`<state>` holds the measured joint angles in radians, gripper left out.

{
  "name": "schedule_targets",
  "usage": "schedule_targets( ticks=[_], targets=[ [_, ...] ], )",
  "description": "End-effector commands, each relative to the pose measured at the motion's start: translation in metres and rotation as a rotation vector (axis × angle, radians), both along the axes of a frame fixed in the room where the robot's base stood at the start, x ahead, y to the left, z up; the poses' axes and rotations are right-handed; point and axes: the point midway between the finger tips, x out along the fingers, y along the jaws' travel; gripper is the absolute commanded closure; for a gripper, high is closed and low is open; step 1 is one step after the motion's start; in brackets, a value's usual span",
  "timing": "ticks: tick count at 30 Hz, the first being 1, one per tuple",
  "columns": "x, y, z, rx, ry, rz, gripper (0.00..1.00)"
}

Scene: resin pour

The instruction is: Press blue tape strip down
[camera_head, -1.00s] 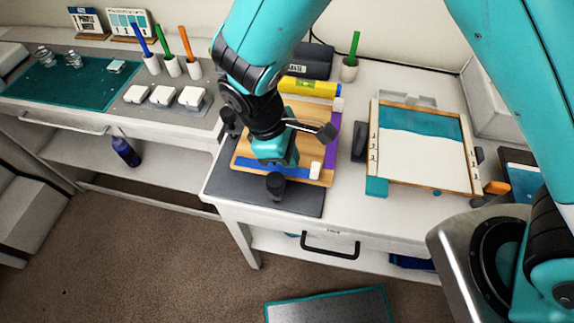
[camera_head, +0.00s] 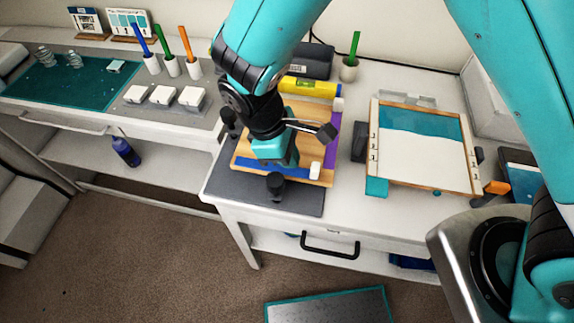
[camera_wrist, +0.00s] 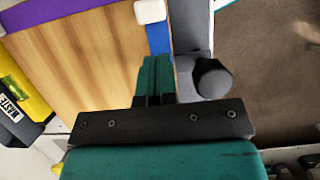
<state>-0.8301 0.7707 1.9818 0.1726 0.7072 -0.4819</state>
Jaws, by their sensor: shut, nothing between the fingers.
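The blue tape strip (camera_head: 297,172) lies along the front edge of the wooden board (camera_head: 318,135). A white block (camera_head: 315,171) sits at the strip's right end. In the wrist view the blue strip (camera_wrist: 158,38) runs between the bare wood (camera_wrist: 85,60) and the grey mat, with the white block (camera_wrist: 150,11) at its far end. My gripper (camera_wrist: 157,60) is shut and empty, its teal fingertips over the strip and hiding part of it. In the head view my gripper (camera_head: 284,163) is at the strip's middle. I cannot tell whether the tips touch it.
A purple strip (camera_head: 332,150) runs along the board's right edge. A dark round knob (camera_head: 276,184) stands on the grey mat (camera_head: 240,187) just in front of the board. A yellow level (camera_head: 312,87) lies behind it. A framed screen (camera_head: 420,158) is to the right.

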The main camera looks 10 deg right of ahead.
Motion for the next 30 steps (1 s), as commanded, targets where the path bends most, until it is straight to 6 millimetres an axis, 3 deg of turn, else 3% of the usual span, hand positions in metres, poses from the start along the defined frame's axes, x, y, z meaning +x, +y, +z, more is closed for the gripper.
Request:
schedule_targets(
  ticks=[30],
  targets=[
    [0.000, 0.000, -0.016, 0.000, 0.000, 0.000, 1.00]
  ],
)
